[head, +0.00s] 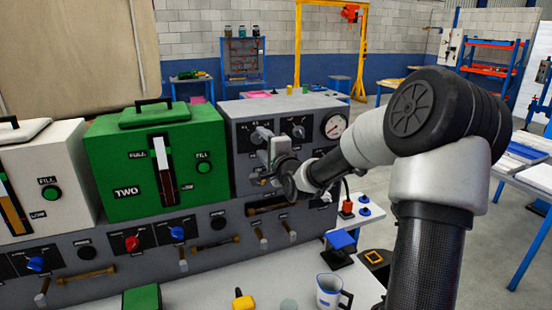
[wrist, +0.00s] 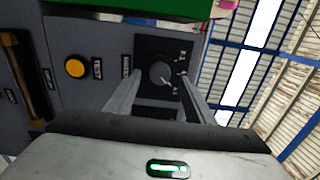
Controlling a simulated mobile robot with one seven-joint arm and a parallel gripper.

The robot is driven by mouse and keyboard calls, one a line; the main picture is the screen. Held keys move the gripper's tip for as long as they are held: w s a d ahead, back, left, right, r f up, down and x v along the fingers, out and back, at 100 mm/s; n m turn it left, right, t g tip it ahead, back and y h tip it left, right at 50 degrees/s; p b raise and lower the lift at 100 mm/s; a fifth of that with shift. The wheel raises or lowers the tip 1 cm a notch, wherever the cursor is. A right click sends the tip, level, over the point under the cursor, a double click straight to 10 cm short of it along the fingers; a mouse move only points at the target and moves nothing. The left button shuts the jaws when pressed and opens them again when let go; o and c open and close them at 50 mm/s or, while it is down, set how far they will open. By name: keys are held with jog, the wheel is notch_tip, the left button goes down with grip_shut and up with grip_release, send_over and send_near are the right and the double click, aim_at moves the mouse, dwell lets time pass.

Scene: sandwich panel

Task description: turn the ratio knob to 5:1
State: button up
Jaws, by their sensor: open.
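The ratio knob (wrist: 159,73) is a round grey knob on a black square plate in the wrist view. A light pointer mark on it points to the lower right of that picture; the small white labels at the plate's right side are too small to read surely. My gripper (wrist: 160,80) is open, with one finger on each side of the knob; I cannot tell whether they touch it. In the head view my gripper (head: 270,150) is in front of the left dial of the grey panel (head: 240,112) and hides part of it.
A second dial (head: 298,127) and a round gauge (head: 334,126) sit to the right on the panel. An orange button (wrist: 75,68) is beside the knob's plate. The green unit (head: 120,185) stands to the left. A mug (head: 328,291) is on the table below.

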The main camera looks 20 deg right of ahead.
jog(key=s, duration=1.5)
jog(key=shift+p, duration=0.35)
jog(key=shift+f, duration=0.1)
